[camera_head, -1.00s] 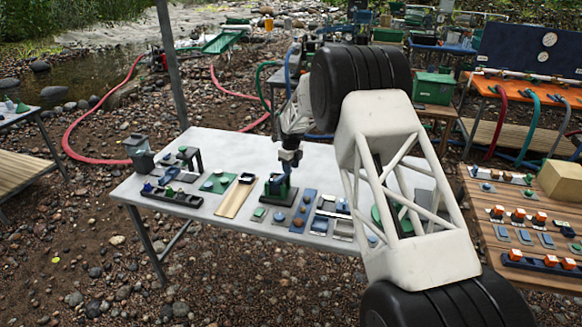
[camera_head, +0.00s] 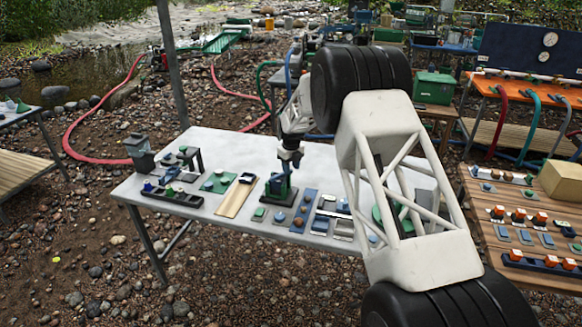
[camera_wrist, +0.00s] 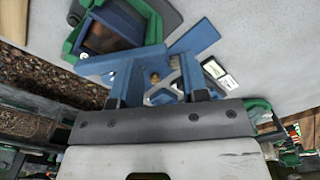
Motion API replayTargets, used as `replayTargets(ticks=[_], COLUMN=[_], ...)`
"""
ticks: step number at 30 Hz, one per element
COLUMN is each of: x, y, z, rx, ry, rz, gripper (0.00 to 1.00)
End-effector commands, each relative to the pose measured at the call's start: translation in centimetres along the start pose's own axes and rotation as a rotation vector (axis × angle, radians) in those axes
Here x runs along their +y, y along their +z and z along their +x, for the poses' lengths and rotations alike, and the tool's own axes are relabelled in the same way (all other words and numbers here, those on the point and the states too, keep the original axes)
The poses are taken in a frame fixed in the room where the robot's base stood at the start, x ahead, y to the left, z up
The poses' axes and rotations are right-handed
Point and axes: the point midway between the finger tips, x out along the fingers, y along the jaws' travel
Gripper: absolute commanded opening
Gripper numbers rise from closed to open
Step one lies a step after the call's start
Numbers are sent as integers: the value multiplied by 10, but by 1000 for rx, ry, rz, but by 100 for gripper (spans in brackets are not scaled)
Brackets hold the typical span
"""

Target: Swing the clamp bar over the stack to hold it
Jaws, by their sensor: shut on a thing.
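The green holder with the stack in it (camera_head: 277,188) stands on a dark base near the front of the white table. It also shows at the top left of the wrist view (camera_wrist: 105,38), with a brown top face inside its green frame. My gripper (camera_head: 290,163) is right above the holder, pointing down. In the wrist view my gripper (camera_wrist: 153,66) is shut on a blue piece, which looks like the clamp bar (camera_wrist: 122,62), beside the green frame. My fingers hide part of it, and I cannot tell how far it lies over the stack.
The white table (camera_head: 245,157) carries several small parts and fixtures close to the holder on both sides. A wooden table with more parts (camera_head: 510,240) is at the right. The table's back middle is clear.

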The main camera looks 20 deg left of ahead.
Motion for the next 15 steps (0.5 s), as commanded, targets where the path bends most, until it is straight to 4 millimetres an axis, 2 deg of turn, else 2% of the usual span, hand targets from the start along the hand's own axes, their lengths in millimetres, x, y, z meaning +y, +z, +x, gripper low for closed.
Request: replayTargets(ticks=[1, 9, 15], x=[4, 4, 4], y=[-7, -7, -8], z=[25, 25, 25], rx=[24, 25, 25], ry=[11, 9, 8], rz=[16, 166, 202], gripper=[33, 33, 32])
